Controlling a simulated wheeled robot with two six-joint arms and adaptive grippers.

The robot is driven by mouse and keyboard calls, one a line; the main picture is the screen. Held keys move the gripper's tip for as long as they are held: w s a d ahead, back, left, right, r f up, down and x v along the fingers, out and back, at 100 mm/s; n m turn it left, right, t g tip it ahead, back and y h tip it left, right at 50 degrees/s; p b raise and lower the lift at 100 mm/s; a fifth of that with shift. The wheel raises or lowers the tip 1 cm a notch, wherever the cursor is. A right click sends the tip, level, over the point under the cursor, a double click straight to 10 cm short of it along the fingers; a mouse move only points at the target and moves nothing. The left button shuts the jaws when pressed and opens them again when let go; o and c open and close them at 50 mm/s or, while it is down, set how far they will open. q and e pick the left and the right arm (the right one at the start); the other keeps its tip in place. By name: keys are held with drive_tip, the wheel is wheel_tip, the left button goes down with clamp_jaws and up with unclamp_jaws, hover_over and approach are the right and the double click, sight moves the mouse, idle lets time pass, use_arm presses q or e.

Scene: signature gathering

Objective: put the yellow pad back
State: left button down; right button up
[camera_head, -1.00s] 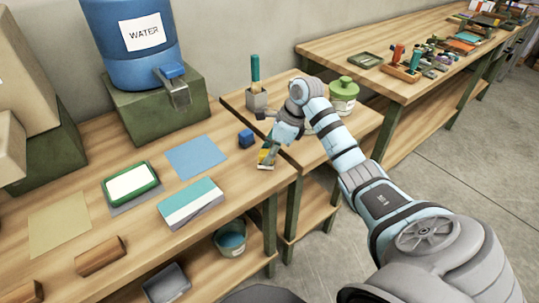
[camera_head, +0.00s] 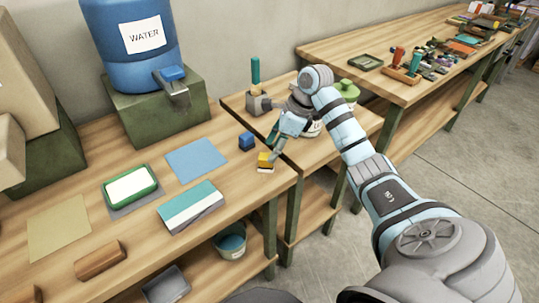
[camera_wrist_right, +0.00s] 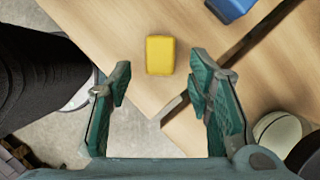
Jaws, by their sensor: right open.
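The small yellow pad (camera_head: 264,159) is a block lying on the wooden table near its front right corner. In the right wrist view the yellow pad (camera_wrist_right: 160,55) lies on bare wood, ahead of the fingertips and between their lines, not touched. My right gripper (camera_head: 277,146) is just behind and above it in the head view. Its teal fingers (camera_wrist_right: 164,85) are spread wide with nothing between them. A flat tan-yellow sheet (camera_head: 58,228) lies at the left of the table. My left gripper is not in view.
A blue block (camera_head: 246,141) stands close behind the yellow pad, and a blue sheet (camera_head: 196,158) lies to its left. A teal-and-white box (camera_head: 190,207), a green-framed pad (camera_head: 130,186) and wooden blocks (camera_head: 99,260) share the table. A gap separates the side table (camera_head: 312,150).

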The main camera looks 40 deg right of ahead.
drive_tip(key=v, duration=0.7)
drive_tip(key=shift+r, duration=0.35)
drive_tip(key=shift+s+d, duration=0.1)
drive_tip(key=shift+s, duration=0.05)
